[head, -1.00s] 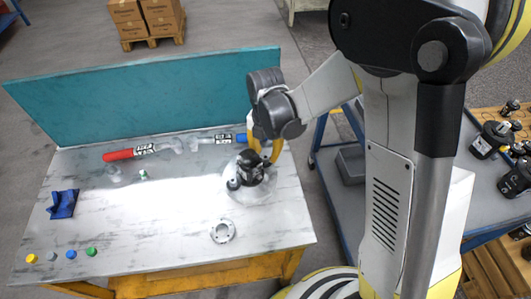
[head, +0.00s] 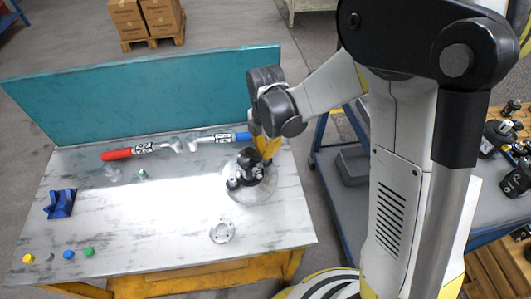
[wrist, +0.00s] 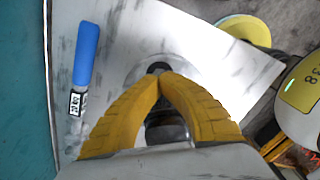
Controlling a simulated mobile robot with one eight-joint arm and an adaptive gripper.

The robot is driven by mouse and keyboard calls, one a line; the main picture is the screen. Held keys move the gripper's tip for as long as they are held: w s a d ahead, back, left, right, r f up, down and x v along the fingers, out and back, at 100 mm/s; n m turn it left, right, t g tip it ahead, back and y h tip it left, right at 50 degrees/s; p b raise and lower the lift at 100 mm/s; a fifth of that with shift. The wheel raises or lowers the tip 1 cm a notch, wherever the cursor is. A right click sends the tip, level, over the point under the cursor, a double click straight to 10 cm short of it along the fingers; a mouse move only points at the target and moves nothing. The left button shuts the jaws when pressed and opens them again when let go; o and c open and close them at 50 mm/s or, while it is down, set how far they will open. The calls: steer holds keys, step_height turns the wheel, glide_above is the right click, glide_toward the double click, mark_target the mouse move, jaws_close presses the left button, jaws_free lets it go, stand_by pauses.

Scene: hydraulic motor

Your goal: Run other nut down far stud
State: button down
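The black motor (head: 248,169) stands upright on a round clear base (head: 250,190) at the right of the table. My gripper (head: 267,157) is at the motor's back right side, pointing down, its yellow fingers close to the motor's top. In the wrist view, the two fingers of my gripper (wrist: 160,76) come together at their tips, next to a small dark part (wrist: 157,68). A dark part of the motor and the clear base (wrist: 165,128) show between and below the fingers. The nut and far stud are too small or hidden to make out; I cannot tell whether a nut is between the tips.
A red-handled tool (head: 135,151) and a blue-handled tool (head: 222,138) lie along the teal back panel (head: 150,97). A metal ring (head: 222,231) lies in front of the motor. A blue bracket (head: 61,203) and several coloured caps sit at left. The table's middle is clear.

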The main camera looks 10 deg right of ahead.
steer(key=shift+m, duration=0.5)
steer(key=m, duration=0.4)
steer(key=shift+m+b, duration=0.3)
steer(key=shift+b, duration=0.05)
steer(key=c, duration=1.5)
jaws_free()
steer(key=shift+c, duration=0.2)
steer(key=n, duration=0.4)
steer(key=shift+n+b, duration=0.35)
steer(key=shift+n, duration=0.05)
steer(key=n, duration=0.5)
steer(key=shift+n, duration=0.3)
